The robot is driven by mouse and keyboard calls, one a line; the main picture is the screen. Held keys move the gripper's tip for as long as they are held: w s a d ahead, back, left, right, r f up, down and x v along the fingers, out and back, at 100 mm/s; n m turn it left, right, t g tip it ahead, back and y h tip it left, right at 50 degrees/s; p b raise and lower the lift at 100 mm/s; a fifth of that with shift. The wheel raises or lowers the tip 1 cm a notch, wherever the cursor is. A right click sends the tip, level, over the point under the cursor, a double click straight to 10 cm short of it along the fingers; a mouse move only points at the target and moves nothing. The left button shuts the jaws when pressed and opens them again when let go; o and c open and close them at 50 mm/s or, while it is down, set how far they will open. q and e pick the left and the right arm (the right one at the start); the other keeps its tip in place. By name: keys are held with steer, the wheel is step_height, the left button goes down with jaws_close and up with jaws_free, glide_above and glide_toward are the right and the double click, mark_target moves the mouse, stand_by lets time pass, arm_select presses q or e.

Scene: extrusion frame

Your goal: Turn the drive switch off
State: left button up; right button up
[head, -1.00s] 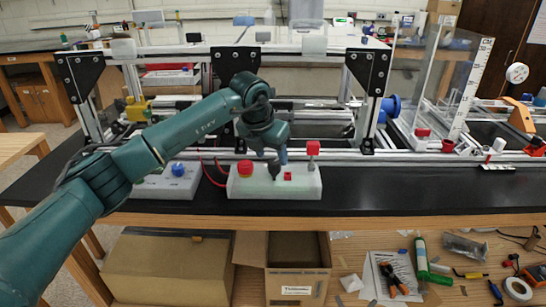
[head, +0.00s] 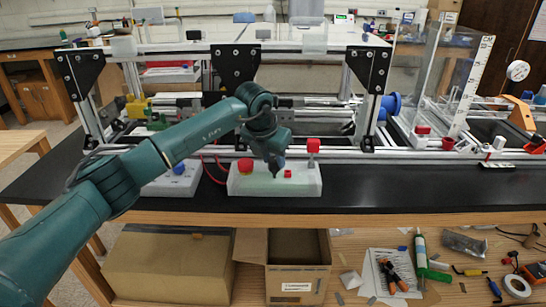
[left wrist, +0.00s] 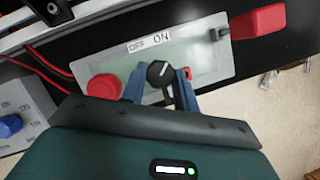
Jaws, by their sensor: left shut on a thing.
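The drive switch is a black knob (left wrist: 158,75) with a light mark, on a pale control box (head: 253,187). An OFF/ON label (left wrist: 149,42) sits just above it in the left wrist view. My left gripper (head: 277,172) reaches down onto the box in the head view. In the left wrist view its two blue fingers (left wrist: 159,88) are shut on the knob from both sides. The knob is largely hidden by the hand in the head view. I cannot tell exactly which label word the knob's mark points at. My right gripper is not in view.
A box with a blue knob (head: 180,168) is at left. The aluminium frame (head: 350,155) runs behind.

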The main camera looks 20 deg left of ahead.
arm_select(q)
steer(key=shift+c, duration=1)
